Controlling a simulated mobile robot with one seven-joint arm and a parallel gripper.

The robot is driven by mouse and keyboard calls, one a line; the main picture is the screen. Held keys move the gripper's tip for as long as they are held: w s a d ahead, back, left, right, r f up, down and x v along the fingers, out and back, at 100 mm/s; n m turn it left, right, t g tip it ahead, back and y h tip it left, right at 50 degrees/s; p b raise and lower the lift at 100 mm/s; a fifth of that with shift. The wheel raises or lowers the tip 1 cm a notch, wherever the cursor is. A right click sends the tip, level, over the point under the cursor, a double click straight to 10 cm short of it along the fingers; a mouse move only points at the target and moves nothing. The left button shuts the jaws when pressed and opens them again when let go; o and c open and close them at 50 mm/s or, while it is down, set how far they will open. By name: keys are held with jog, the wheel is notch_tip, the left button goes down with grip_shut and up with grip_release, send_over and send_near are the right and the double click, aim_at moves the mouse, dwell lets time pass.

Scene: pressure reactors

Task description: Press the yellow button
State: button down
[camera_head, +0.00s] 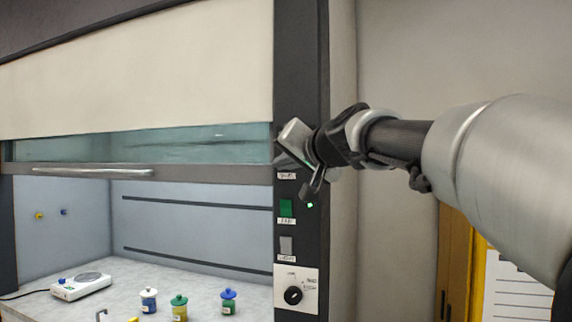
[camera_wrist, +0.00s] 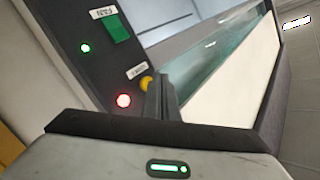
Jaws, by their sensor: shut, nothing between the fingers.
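The yellow button (camera_wrist: 146,84) shows in the wrist view on the dark control panel (camera_wrist: 75,75), beside a small white label. It is small and round, and partly covered by my fingers. My gripper (camera_wrist: 161,88) is shut and empty, with its fingertips right beside the button in that view. I cannot tell whether they touch it. In the head view my gripper is in front of the upper panel, and the yellow button is hidden behind it.
A red-rimmed light (camera_wrist: 123,100) glows near the button. A green switch (camera_head: 286,208), a grey switch (camera_head: 286,245) and a black knob (camera_head: 293,295) lie lower on the panel. The fume hood's partly raised sash (camera_head: 140,80) is to the left, with several jars and a hot plate (camera_head: 80,287) inside.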

jog(key=shift+w, duration=0.1)
dwell(0.6)
jog(key=shift+w+d, duration=0.15)
jog(key=shift+w, duration=0.2)
jog(key=shift+w+d+b, duration=0.15)
jog(key=shift+w+b, duration=0.25)
dwell(0.6)
jog(key=shift+s, duration=0.15)
jog(key=shift+s+a, duration=0.3)
jog(key=shift+s, duration=0.35)
jog(key=s, duration=0.1)
jog(key=s+a, duration=0.1)
jog(key=s, duration=0.2)
jog(key=shift+s+a+p, duration=0.3)
jog(key=shift+s+a, duration=0.05)
dwell(0.7)
